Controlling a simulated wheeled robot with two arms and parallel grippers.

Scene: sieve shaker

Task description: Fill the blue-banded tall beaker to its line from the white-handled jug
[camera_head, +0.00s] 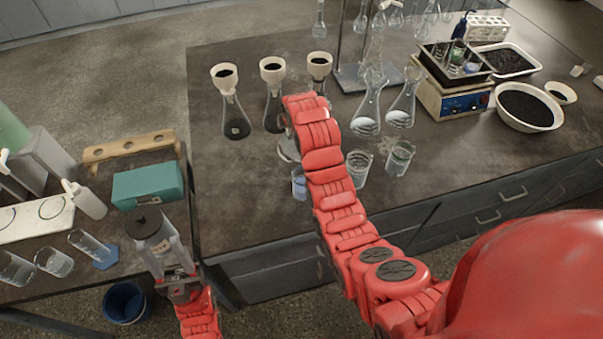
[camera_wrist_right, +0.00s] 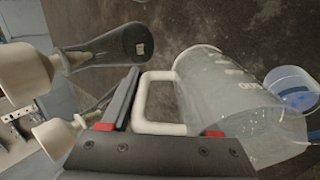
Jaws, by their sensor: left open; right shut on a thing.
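The clear jug (camera_wrist_right: 225,95) with a white handle (camera_wrist_right: 145,105) and printed marks fills the middle right of the right wrist view. My right gripper (camera_wrist_right: 160,129) is shut on the handle. In the head view my red right forearm hides this gripper and most of the jug. A beaker with a blue band (camera_wrist_right: 298,95) is partly hidden behind the jug at the right edge of the wrist view. It shows as a small bluish glass (camera_head: 299,184) left of my forearm in the head view. Its fill level is unclear. My left gripper (camera_head: 184,287) is open, by a black-capped clear bottle (camera_head: 160,245).
Flasks with funnels (camera_head: 234,115) stand behind the jug area. Two glass beakers (camera_head: 358,166) (camera_head: 400,158) and two flasks (camera_head: 367,115) (camera_head: 403,108) stand right of my forearm. A teal box (camera_head: 148,185) is on the left bench.

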